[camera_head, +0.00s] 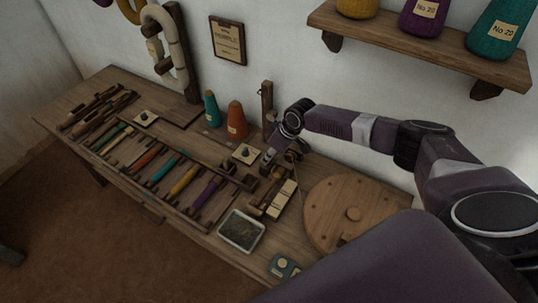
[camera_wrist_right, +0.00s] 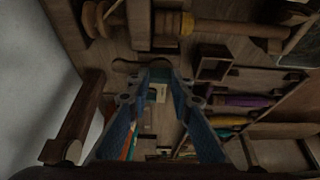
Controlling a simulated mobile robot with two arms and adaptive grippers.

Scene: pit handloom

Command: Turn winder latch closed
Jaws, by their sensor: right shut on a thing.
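My right gripper (camera_head: 268,163) reaches down from the right to the winder (camera_head: 257,209) on the bench. In the right wrist view its two blue fingers (camera_wrist_right: 158,78) are close together at a small rounded wooden lever, which looks like the latch (camera_wrist_right: 126,66). The fingers are shut on it; their tips hide part of it. The latch's exact angle is hard to tell. The winder's wooden spindle (camera_wrist_right: 222,28) runs across the top of the wrist view. My left gripper is not in view.
A dark-filled tray (camera_head: 241,231) sits in front of the winder. Left of it lies a rack with colored bobbins (camera_head: 183,180). Teal (camera_head: 211,108) and orange (camera_head: 236,121) cones and a wooden post (camera_head: 267,105) stand behind. A shelf (camera_head: 420,46) holds yarn cones above.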

